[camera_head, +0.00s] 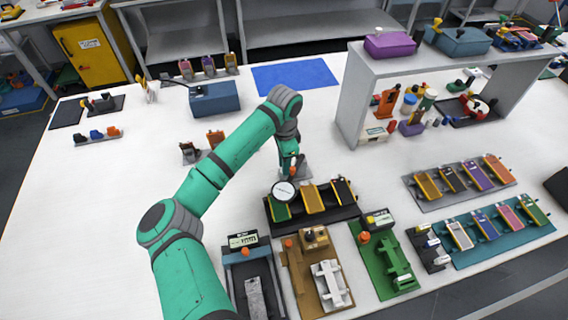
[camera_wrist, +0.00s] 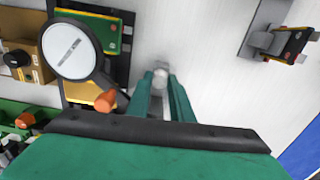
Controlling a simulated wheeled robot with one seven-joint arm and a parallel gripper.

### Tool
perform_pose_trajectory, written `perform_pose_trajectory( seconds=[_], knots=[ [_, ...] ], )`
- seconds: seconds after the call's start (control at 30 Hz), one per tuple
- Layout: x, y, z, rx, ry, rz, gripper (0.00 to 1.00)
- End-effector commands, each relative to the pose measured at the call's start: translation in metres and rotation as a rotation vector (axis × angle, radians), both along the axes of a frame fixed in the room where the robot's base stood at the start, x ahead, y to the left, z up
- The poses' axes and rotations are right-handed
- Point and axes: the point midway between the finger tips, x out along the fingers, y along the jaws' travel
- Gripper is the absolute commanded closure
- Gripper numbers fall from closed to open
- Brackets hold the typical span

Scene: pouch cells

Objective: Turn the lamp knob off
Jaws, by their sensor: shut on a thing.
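A round lens-like disc with a dark rim (camera_head: 284,192) stands over the dark tray of pouch cells; it also shows in the wrist view (camera_wrist: 70,50).
The dark tray (camera_head: 354,212) holds several cells in front of my gripper. Fixtures, including a brown one (camera_head: 290,268) and a green one (camera_head: 370,262), stand nearer. A grey shelf (camera_head: 352,105) rises at right.

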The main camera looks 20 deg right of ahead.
Motion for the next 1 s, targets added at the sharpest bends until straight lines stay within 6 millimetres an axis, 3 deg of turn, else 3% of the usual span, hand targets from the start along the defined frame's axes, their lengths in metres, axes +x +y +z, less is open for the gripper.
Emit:
perform_pose_trajectory(
  seconds=[0.47, 0.5, 0.53, 0.87, 1.0],
  knots=[
    [0.000, -0.002, 0.001, -0.004, -0.002, 0.120, 1.00],
    [0.000, -0.002, 0.001, -0.004, -0.002, 0.120, 0.78],
    [0.000, -0.002, 0.001, -0.004, -0.003, 0.120, 0.72],
    [0.000, -0.001, 0.002, -0.002, -0.001, 0.120, 0.72],
    [0.000, -0.001, 0.014, -0.002, -0.002, 0.119, 0.72]
  ],
)
